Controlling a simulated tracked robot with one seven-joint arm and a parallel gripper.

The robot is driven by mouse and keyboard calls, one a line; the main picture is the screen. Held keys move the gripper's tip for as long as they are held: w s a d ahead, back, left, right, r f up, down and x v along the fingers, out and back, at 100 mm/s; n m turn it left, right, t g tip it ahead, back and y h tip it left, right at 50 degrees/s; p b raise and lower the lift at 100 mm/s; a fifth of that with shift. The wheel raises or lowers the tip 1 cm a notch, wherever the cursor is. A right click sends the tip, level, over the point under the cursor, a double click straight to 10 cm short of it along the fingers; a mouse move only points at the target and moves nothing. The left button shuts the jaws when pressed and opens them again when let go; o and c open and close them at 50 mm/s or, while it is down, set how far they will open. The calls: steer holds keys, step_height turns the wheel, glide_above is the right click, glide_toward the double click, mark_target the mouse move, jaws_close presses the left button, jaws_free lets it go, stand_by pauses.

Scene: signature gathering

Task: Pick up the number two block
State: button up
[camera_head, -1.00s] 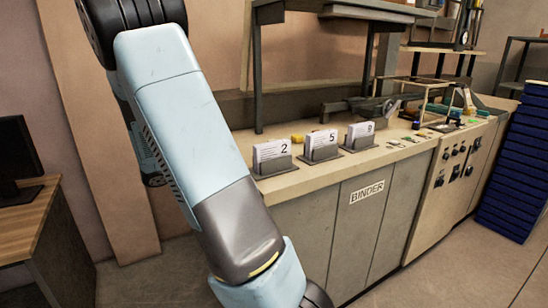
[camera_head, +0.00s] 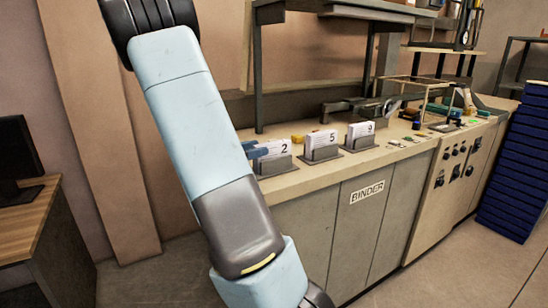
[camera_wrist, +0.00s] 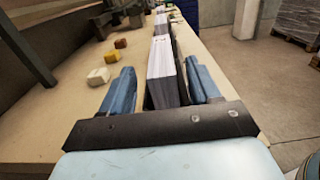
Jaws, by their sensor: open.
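The number two block (camera_head: 275,149) is a white stack of sheets marked "2" in a dark holder on the counter, the leftmost of three. In the wrist view the nearest white stack (camera_wrist: 162,72), which appears to be this block, stands upright between my two blue fingers. My gripper (camera_wrist: 160,68) is open, one finger on each side of the stack, with gaps visible. In the head view a blue fingertip (camera_head: 257,152) covers the block's left part. The rest of my gripper is hidden behind my arm there.
Blocks marked "5" (camera_head: 322,142) and "9" (camera_head: 361,131) stand in holders to the right. In the wrist view, small yellow (camera_wrist: 120,44) and cream (camera_wrist: 97,76) pieces lie left on the counter (camera_wrist: 50,120). Metal shelf posts rise behind.

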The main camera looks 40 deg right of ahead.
mark_target(266, 144)
steer(key=x, duration=0.4)
steer(key=shift+s+d, duration=0.1)
steer(key=shift+s, duration=0.1)
steer(key=shift+c, duration=0.3)
steer(key=c, duration=1.1)
steer(key=shift+r, duration=0.15)
